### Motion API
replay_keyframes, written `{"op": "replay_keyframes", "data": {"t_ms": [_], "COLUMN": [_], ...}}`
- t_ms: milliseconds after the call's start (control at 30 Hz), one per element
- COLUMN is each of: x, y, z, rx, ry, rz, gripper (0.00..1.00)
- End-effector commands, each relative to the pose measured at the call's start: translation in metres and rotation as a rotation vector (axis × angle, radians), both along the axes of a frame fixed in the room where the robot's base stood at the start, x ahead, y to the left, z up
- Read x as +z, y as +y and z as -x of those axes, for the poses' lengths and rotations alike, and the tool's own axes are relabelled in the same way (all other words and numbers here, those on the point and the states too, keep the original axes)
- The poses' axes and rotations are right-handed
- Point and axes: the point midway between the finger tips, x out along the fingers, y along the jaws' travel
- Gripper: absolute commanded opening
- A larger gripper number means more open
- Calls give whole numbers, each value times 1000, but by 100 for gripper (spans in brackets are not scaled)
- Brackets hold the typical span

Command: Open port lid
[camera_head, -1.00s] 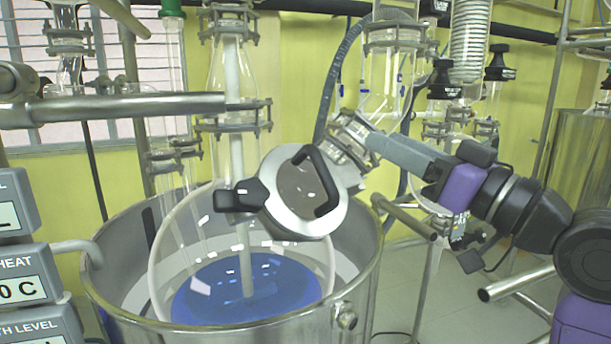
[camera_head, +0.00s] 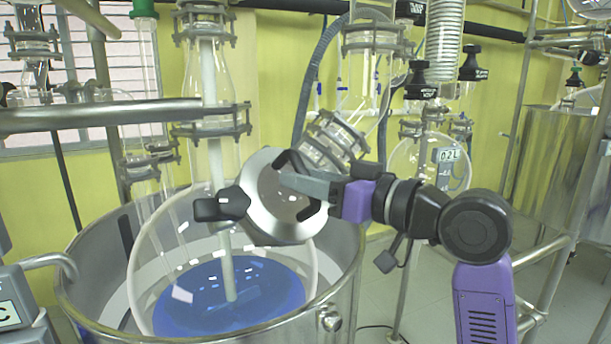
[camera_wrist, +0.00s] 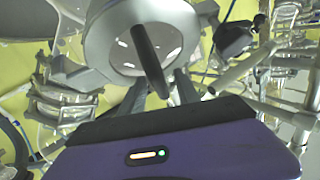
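The port lid (camera_head: 280,222) is a round steel-rimmed disc with a clear centre, tilted on the glass reactor vessel (camera_head: 147,270), and it looks shut. A black bar handle (camera_head: 318,217) crosses its face, and a black clamp knob (camera_head: 222,205) sits at its left edge. My gripper (camera_head: 300,183) reaches in from the right and its fingers overlap the handle. In the wrist view the lid (camera_wrist: 100,45) fills the top middle, and the handle (camera_wrist: 150,60) runs down towards the gap between my open fingers (camera_wrist: 158,90). I cannot tell whether they touch the handle.
A steel bath (camera_head: 345,270) surrounds the vessel, which has blue at its bottom. A horizontal steel bar (camera_head: 120,112) and a clamped glass neck (camera_head: 335,140) stand close above the lid. Glassware and a steel frame are behind my arm at right.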

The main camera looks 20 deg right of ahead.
Motion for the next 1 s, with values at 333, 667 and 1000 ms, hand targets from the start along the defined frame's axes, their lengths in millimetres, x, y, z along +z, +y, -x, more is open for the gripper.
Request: {"op": "replay_keyframes", "data": {"t_ms": [333, 667, 1000], "x": [0, 0, 0], "y": [1, 1, 1], "z": [-2, -2, -2], "rx": [-1, -1, -1], "ry": [-1, -1, 0], "rz": [0, 0, 0], "gripper": [29, 0, 0]}}
